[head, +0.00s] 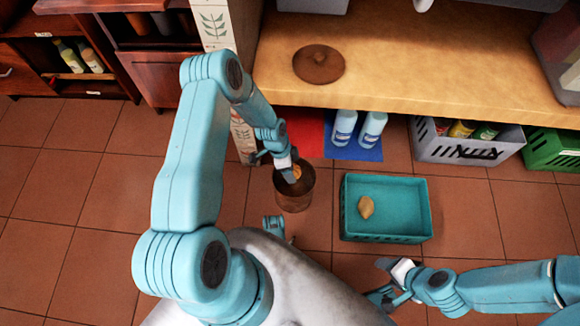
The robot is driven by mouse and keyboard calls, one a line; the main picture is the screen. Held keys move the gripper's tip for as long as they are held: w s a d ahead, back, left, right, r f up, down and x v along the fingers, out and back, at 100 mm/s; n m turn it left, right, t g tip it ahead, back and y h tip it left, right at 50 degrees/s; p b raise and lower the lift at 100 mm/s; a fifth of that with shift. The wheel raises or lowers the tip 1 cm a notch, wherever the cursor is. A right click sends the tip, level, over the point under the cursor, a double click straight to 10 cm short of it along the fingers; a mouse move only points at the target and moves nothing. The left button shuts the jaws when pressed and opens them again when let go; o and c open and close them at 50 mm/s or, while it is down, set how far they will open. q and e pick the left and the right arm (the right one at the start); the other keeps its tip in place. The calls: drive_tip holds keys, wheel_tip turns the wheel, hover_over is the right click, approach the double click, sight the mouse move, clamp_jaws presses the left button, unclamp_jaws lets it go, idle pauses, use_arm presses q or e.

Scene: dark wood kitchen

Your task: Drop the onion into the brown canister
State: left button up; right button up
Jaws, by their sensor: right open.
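The brown canister (294,198) stands open on the tiled floor left of the teal crate. My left gripper (292,171) points down at its mouth. A small orange-brown thing, perhaps the onion (297,173), shows at the fingertips; I cannot tell whether it is held or lies inside the canister. The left jaws are too small and covered to read. A tan, rounded, onion- or potato-like thing (366,207) lies in the teal crate (386,238). My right gripper (388,283) is open and empty, low in front of that crate.
A brown round lid (319,64) lies on the wooden counter (440,70). Under the counter are two blue-and-white bottles (358,130), a grey crate (440,148) with several packages, and a green crate (552,150). Floor right of the teal crate is clear.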

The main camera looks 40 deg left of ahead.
use_arm(q)
drive_tip(key=o, duration=1.2)
drive_tip(key=shift+r, duration=0.15)
use_arm(e)
drive_tip(key=shift+r, duration=0.1)
use_arm(q)
drive_tip(key=p+v, duration=0.6)
drive_tip(key=v, duration=1)
use_arm(e)
drive_tip(key=shift+g, duration=0.3)
drive_tip(key=r, duration=0.1)
drive_tip(key=s+r, duration=0.1)
drive_tip(key=r, duration=0.1)
drive_tip(key=a+r, duration=0.1)
drive_tip(key=r, duration=0.1)
drive_tip(key=shift+s+a+r, duration=0.1)
drive_tip(key=shift+s+r, duration=0.1)
drive_tip(key=shift+s, duration=0.1)
use_arm(q)
drive_tip(key=shift+d, duration=0.1)
